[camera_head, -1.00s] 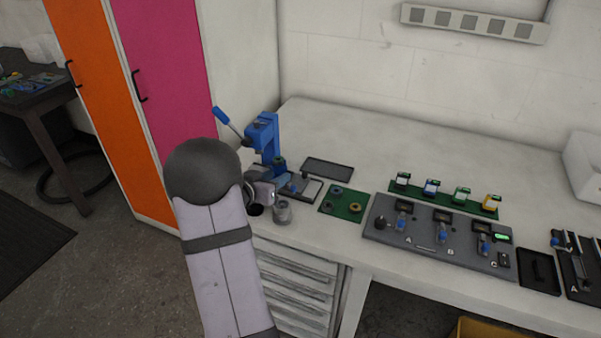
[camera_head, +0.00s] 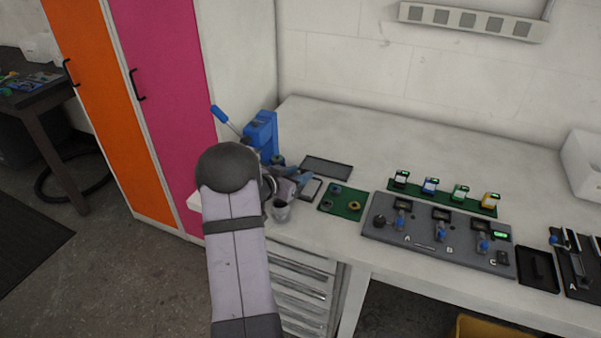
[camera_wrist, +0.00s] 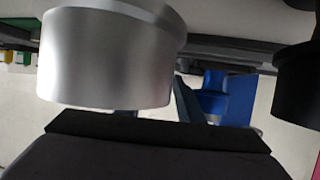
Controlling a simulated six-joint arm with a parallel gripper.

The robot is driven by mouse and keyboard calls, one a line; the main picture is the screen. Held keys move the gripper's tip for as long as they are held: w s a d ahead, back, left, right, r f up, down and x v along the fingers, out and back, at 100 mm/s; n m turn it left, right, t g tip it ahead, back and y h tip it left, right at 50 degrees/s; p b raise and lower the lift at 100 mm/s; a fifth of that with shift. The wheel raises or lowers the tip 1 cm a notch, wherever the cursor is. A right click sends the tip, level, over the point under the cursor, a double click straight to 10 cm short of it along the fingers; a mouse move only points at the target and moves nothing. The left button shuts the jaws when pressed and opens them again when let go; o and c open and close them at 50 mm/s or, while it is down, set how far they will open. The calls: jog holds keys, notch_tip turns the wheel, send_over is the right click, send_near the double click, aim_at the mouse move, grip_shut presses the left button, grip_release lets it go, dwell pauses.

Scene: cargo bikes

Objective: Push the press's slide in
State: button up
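The blue press (camera_head: 262,135) stands at the left end of the bench, its blue-handled lever (camera_head: 226,119) sticking up to the left. The press's slide is low in front of it and mostly hidden by my arm and gripper; a grey plate (camera_head: 312,189) shows beside my gripper. My gripper (camera_head: 298,179) is low at the press's front, and I cannot tell whether it touches the slide. In the wrist view, blue press parts (camera_wrist: 215,95) show behind a large silver cylinder (camera_wrist: 110,60), which hides most of the fingers. Their opening cannot be made out.
A green mat (camera_head: 342,202) with round parts and a dark tray (camera_head: 327,167) lie to the right. Farther right is a grey panel (camera_head: 430,250) with blue knobs. The bench behind is clear.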

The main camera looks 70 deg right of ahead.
jog(key=shift+s+d+f, duration=0.15)
jog(key=shift+d+f, duration=0.15)
jog(key=shift+d, duration=0.3)
grip_shut()
jog(key=shift+w+r+p, duration=0.1)
jog(key=shift+w+p, duration=1.7)
jog(key=shift+w, duration=1.75)
grip_release()
jog(key=shift+b+v, duration=0.6)
jog(key=shift+v, duration=3.1)
jog(key=shift+w, duration=0.15)
